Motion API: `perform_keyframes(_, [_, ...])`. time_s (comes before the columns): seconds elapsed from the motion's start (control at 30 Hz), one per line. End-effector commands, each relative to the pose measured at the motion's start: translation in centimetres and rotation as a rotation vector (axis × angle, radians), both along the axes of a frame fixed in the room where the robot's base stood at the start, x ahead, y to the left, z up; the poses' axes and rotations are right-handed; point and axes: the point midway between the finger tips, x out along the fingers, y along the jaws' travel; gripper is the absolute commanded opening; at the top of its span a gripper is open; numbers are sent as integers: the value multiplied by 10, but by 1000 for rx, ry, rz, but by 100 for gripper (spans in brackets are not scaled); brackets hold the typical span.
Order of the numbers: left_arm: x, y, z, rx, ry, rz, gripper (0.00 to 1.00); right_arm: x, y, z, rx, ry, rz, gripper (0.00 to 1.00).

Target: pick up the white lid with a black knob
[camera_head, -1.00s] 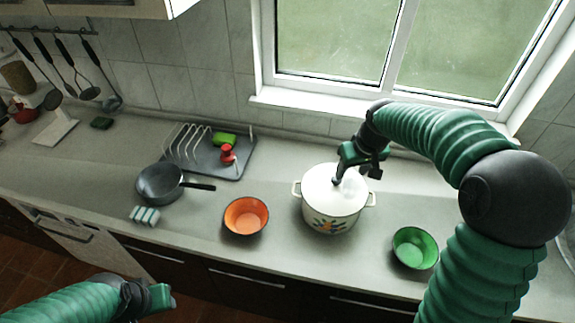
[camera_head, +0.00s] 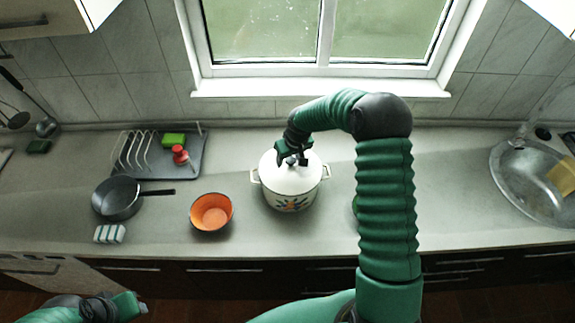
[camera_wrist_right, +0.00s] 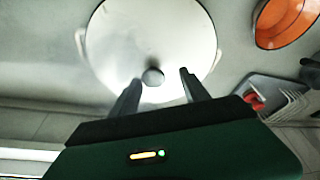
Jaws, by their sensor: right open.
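The white lid (camera_head: 291,176) sits on the white enamel pot (camera_head: 291,202) with a floral pattern on the counter. In the right wrist view the lid (camera_wrist_right: 150,35) fills the upper middle, with its dark round knob (camera_wrist_right: 153,76) showing. My right gripper (camera_head: 291,160) is over the lid from behind and hides the knob in the head view. In the wrist view its two fingers (camera_wrist_right: 157,84) are apart, with the knob between or just past their tips; I cannot tell the exact depth. My left gripper (camera_head: 138,304) is at the lower left, away from the pot; its jaw is unclear.
An orange bowl (camera_head: 211,212) stands left of the pot. A dark pan (camera_head: 118,198), a striped sponge (camera_head: 109,234) and a dish rack (camera_head: 150,155) are further left. A green bowl (camera_head: 355,206) is mostly behind my right arm. A sink (camera_head: 520,185) is at the right.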

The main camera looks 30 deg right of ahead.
Motion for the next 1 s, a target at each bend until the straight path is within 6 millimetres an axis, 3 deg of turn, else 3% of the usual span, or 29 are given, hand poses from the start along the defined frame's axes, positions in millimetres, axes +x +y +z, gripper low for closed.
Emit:
perform_keyframes(0.13, [0,0,5,0,0,0,36,3,-2,-15,1,4,0,53])
perform_keyframes(0.33, [0,0,3,0,1,-1,36,4,-1,-16,0,3,-1,53])
perform_keyframes(0.73, [0,0,3,0,1,0,36,3,-1,-16,0,5,-1,0])
perform_keyframes(1.0, [0,0,3,0,0,-1,36,4,-1,-15,-1,1,0,0])
